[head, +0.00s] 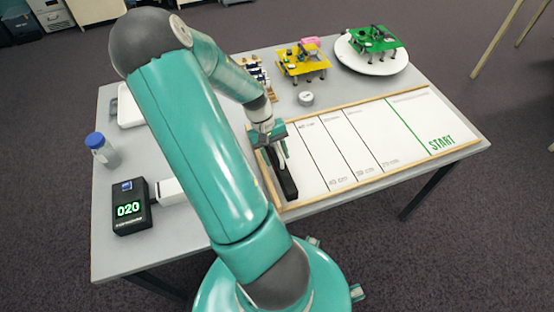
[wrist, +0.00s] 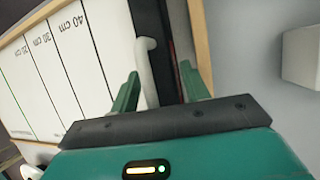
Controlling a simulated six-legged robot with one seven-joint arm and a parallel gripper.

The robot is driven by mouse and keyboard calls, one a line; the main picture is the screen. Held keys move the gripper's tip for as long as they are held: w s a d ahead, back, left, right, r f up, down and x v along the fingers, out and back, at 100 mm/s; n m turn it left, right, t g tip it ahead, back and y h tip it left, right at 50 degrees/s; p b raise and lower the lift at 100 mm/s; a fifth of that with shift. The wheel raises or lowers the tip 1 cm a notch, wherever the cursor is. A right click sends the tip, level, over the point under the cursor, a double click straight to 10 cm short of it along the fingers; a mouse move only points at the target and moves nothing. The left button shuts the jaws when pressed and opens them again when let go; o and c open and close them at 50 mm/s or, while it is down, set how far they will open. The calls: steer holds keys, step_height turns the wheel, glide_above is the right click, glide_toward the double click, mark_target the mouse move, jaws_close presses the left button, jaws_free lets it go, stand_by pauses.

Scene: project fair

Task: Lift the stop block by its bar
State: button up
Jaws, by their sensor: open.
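The stop block (head: 289,187) is a long black block lying across the left end of the white track. It also shows in the wrist view (wrist: 151,20). Its bar (wrist: 148,68) is pale grey with a bent end and stands up from the block. My gripper (head: 274,148) is over the block and hides part of it in the head view. In the wrist view my gripper (wrist: 159,72) is open, with the bar between its two green fingers, closer to the left finger. I cannot tell whether a finger touches the bar.
The wood-edged track (head: 365,145) has distance lines and a green START mark. Yellow (head: 303,63) and green (head: 375,42) model walkers stand at the back, the green one on a white disc. A black display (head: 131,206) reading 020 and a blue-capped bottle (head: 101,150) stand at left.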

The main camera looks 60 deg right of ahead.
steer(key=shift+c, duration=0.5)
steer(key=c, duration=0.7)
steer(key=shift+c, duration=0.3)
